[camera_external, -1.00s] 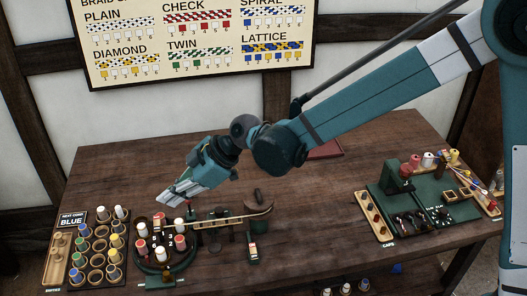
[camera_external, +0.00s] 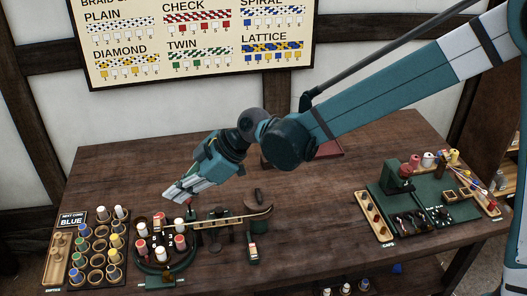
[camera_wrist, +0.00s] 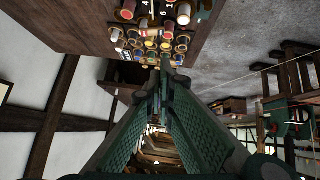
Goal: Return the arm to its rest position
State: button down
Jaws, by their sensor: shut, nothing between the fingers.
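My gripper (camera_external: 176,196) is above the left part of the wooden table (camera_external: 330,200), just above the round braiding stand with red and white bobbins (camera_external: 160,250). Its fingers are shut with nothing between them and point down to the left. In the wrist view the closed fingers (camera_wrist: 164,72) point toward the bobbin rack at the top. My arm reaches in from the upper right in the outside view.
A rack of coloured bobbins (camera_external: 97,252) and a sign reading BLUE (camera_external: 71,219) stand at the left. A green station with caps (camera_external: 425,205) is at the right. A pattern board (camera_external: 200,45) hangs behind. The table's middle right is mostly clear.

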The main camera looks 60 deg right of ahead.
jog(key=s+d+r+m+h, duration=0.1)
jog(key=s+d+r+m, duration=0.15)
jog(key=s, duration=0.85)
jog(key=s+d+r+m+h+b, duration=0.15)
jog(key=s+r, duration=0.25)
jog(key=s, duration=0.7)
jog(key=s+d+r+m+h, duration=0.2)
jog(key=s+r+m, duration=0.1)
jog(key=s, duration=0.8)
jog(key=s+d+f+m+h, duration=0.1)
jog(key=s+d+f+m, duration=0.1)
jog(key=s, duration=0.9)
jog(key=shift+s+d+f, duration=0.35)
jog(key=shift+s+d, duration=0.05)
jog(key=shift+d, duration=0.4)
